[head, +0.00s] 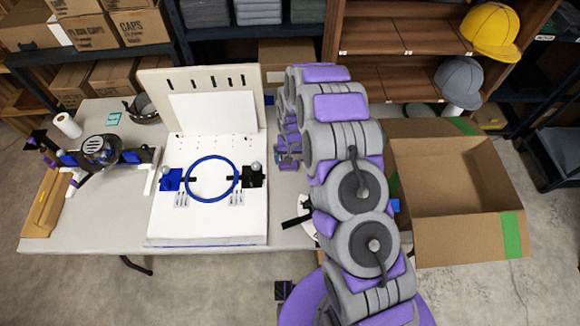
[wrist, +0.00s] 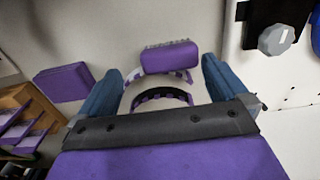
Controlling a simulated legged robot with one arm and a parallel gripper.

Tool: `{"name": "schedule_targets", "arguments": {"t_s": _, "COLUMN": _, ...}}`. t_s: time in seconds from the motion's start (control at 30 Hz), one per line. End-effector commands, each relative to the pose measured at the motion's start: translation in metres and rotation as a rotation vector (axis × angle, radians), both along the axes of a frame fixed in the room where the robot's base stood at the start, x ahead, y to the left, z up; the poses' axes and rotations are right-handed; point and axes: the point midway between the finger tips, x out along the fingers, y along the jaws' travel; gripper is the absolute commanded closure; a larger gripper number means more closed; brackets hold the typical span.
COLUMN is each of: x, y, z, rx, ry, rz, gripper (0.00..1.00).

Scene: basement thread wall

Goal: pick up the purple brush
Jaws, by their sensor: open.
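The purple brush (wrist: 170,57) shows in the wrist view as a purple block with short grey bristles along its upper edge. It lies on the pale tabletop, beyond and between the two blue fingers of my gripper (wrist: 161,82). The fingers are apart, with nothing gripped between them. In the head view my arm reaches over the right part of the table, and my gripper (head: 288,158) is near the right edge of the white board. I cannot make out the brush for sure there, as my arm covers much of that area.
A white board (head: 160,222) with a blue ring (head: 212,198) and clamps stands left of my arm. An open cardboard box (head: 450,235) is on the right. A second purple block (wrist: 63,82) shows at left in the wrist view; I cannot tell what it is.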

Motion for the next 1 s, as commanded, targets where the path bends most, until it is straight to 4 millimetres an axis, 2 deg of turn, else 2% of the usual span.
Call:
{"name": "schedule_targets", "arguments": {"t_s": 0.3, "x": 0.003, "y": 0.008, "z": -0.045, "rx": -0.006, "ry": 0.0, "rz": 0.003, "gripper": 0.0}}
{"name": "schedule_targets", "arguments": {"t_s": 0.57, "x": 0.003, "y": 0.004, "z": -0.047, "rx": 0.001, "ry": -0.002, "rz": 0.001, "gripper": 0.0}}
{"name": "schedule_targets", "arguments": {"t_s": 1.0, "x": 0.003, "y": 0.007, "z": -0.047, "rx": -0.004, "ry": 0.0, "rz": 0.002, "gripper": 0.41}}
